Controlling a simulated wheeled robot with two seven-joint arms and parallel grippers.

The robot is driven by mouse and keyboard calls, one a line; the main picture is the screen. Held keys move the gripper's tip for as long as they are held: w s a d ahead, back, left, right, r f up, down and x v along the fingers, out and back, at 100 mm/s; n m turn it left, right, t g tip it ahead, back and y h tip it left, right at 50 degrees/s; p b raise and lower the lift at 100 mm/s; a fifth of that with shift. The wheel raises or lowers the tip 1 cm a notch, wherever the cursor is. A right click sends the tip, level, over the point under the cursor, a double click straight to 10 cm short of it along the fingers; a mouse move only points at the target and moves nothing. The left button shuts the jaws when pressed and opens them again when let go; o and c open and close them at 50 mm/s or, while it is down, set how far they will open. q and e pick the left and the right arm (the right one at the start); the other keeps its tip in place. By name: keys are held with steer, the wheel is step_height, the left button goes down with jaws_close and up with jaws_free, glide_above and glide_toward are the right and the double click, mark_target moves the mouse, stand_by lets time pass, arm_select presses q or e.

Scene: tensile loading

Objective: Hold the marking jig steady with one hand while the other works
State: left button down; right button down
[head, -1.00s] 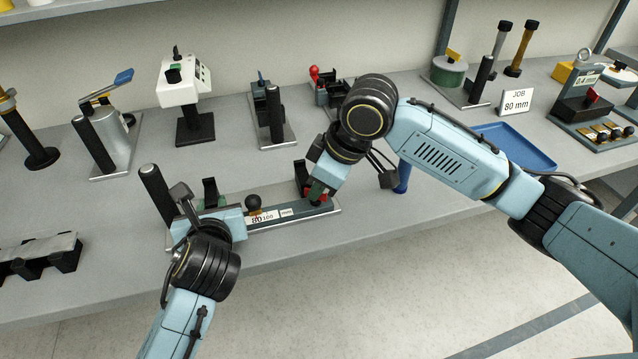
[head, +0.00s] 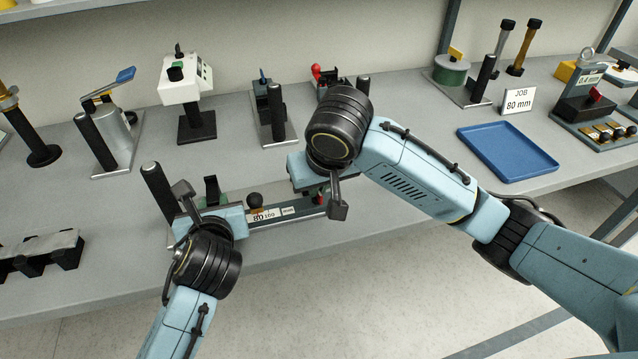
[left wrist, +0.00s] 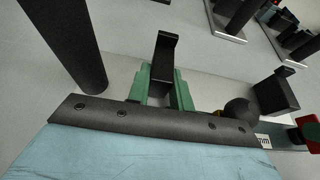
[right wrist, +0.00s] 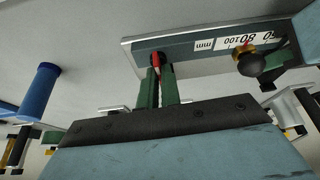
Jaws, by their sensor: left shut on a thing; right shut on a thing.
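The marking jig (head: 285,212) is a long dark bar with a white scale reading 80, 100 and mm, near the table's front edge. A black ball knob (head: 254,201) stands on it; it also shows in the right wrist view (right wrist: 250,66). My left gripper (head: 209,202) is shut on an upright black block (left wrist: 164,62) at the jig's left end. My right gripper (right wrist: 160,82) is at the jig's other end, its green fingers closed around a small red piece (right wrist: 157,62). In the head view my right wrist hides most of that grasp.
A black post (head: 158,188) stands beside the jig's left end. Behind are a clamp stand (head: 112,135), a white device (head: 186,85) and another fixture (head: 276,115). A blue tray (head: 508,152) and a JOB 80 mm card (head: 517,102) are to the right. A blue cylinder (right wrist: 38,92) stands near my right gripper.

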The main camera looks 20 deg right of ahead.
steer(key=shift+m, duration=0.6)
steer(key=c, duration=1.6)
jaws_free()
steer(key=shift+r, duration=0.1)
steer(key=v, duration=1.1)
steer(key=shift+s+a+r, duration=0.15)
steer(key=shift+a+r, duration=0.1)
steer(key=shift+r, duration=0.15)
arm_select(q)
steer(key=c, duration=1.2)
jaws_free()
steer(key=shift+o, duration=0.2)
